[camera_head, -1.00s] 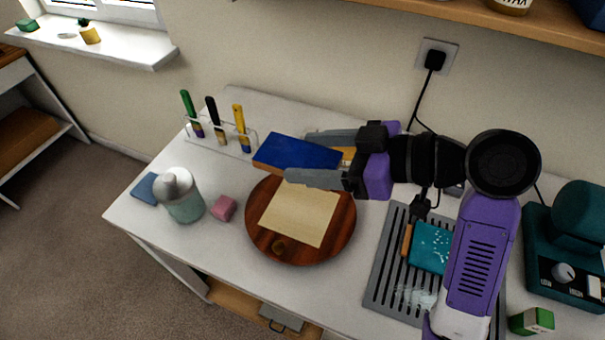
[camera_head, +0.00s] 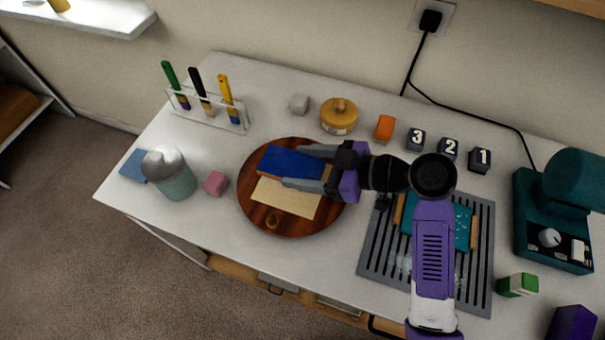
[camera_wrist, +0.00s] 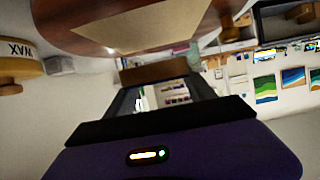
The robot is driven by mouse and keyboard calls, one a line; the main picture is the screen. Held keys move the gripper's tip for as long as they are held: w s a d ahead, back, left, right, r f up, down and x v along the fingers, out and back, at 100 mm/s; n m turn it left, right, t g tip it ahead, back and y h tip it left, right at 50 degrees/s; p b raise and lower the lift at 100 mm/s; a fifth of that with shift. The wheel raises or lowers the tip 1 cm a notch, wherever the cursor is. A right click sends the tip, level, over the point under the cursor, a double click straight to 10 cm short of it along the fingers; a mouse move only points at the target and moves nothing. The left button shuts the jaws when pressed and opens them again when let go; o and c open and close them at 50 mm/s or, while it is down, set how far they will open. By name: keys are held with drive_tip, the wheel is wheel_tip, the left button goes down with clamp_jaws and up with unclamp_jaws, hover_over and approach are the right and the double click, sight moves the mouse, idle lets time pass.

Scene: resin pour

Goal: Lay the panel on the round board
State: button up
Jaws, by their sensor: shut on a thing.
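My gripper (camera_head: 293,167) is shut on a blue panel (camera_head: 288,160) with a brown edge, one finger on each side. The panel is over the back half of the round wooden board (camera_head: 248,205). A cream sheet (camera_head: 288,203) lies on the board and shows in front of the panel; its back part is hidden. In the wrist view, the panel's brown edge (camera_wrist: 155,73) sits between the fingers, apart from the board (camera_wrist: 65,22) in the picture. The head view does not clearly show how high the panel is.
A brush rack (camera_head: 208,112) is behind left, a round yellow tin (camera_head: 339,117) behind. A grey slatted rack (camera_head: 375,255) with a teal panel (camera_head: 462,228) lies right, near a teal machine (camera_head: 545,220).

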drive_tip(key=shift+f, duration=2.4)
drive_tip(key=shift+f, duration=0.2)
drive_tip(key=o, duration=1.4)
drive_tip(key=shift+r, duration=0.1)
drive_tip(key=shift+o, duration=0.2)
drive_tip(key=shift+r, duration=0.15)
drive_tip(key=shift+s+d, duration=0.1)
drive_tip(key=shift+d, duration=0.2)
drive_tip(key=b+v, duration=0.1)
drive_tip(key=v, duration=1)
drive_tip(key=shift+b, duration=0.3)
